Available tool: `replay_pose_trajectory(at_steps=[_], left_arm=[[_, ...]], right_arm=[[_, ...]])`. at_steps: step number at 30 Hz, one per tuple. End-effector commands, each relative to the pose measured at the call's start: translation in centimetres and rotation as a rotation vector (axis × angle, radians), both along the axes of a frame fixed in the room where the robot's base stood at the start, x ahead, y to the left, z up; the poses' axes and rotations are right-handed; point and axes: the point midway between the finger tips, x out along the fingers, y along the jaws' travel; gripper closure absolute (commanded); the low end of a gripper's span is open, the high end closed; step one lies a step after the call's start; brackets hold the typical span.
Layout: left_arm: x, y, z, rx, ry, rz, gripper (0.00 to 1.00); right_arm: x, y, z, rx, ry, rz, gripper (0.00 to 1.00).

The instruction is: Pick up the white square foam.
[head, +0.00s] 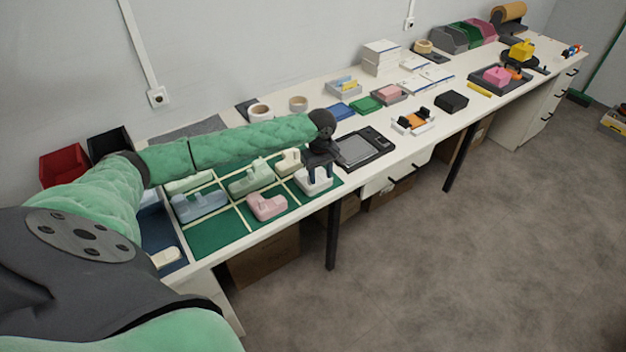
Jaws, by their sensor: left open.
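A white foam block (314,187) sits in the front right cell of the green divided mat (215,240). My left gripper (320,176) is directly above it, pointing down, with its dark fingers at the block's top. The fingers look apart, and I cannot tell whether they touch the block. The gripper hides part of the block. A cream foam piece (288,162) lies just behind it. My right gripper is not in the view.
Pink (267,206), green (251,178) and blue (200,205) foam pieces lie in nearby cells. A black tablet-like device (362,148) lies right of the mat. The long white table continues to the right with several trays and boxes.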

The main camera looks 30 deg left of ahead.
Motion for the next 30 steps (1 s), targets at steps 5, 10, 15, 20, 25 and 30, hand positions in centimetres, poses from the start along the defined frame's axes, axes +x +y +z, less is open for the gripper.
replay_pose_trajectory(at_steps=[5,10,15,20,25,30], left_arm=[[1.4,3.6,2.1,0.012,0.013,0.13,0.58],[1.6,4.5,2.1,0.013,0.021,0.169,0.58],[1.6,4.5,0.5,0.013,0.021,0.168,0.58],[1.6,4.5,-0.4,0.012,0.019,0.168,0.58],[1.5,4.6,-1.8,0.013,0.021,0.168,0.58],[1.4,4.6,-3.8,0.013,0.02,0.167,0.58]], right_arm=[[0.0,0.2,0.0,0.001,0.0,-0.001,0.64],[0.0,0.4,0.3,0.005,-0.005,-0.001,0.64],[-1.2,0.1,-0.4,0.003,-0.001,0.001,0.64],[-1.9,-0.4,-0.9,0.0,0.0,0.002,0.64],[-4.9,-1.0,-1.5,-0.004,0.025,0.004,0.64],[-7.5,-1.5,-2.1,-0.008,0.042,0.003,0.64]])
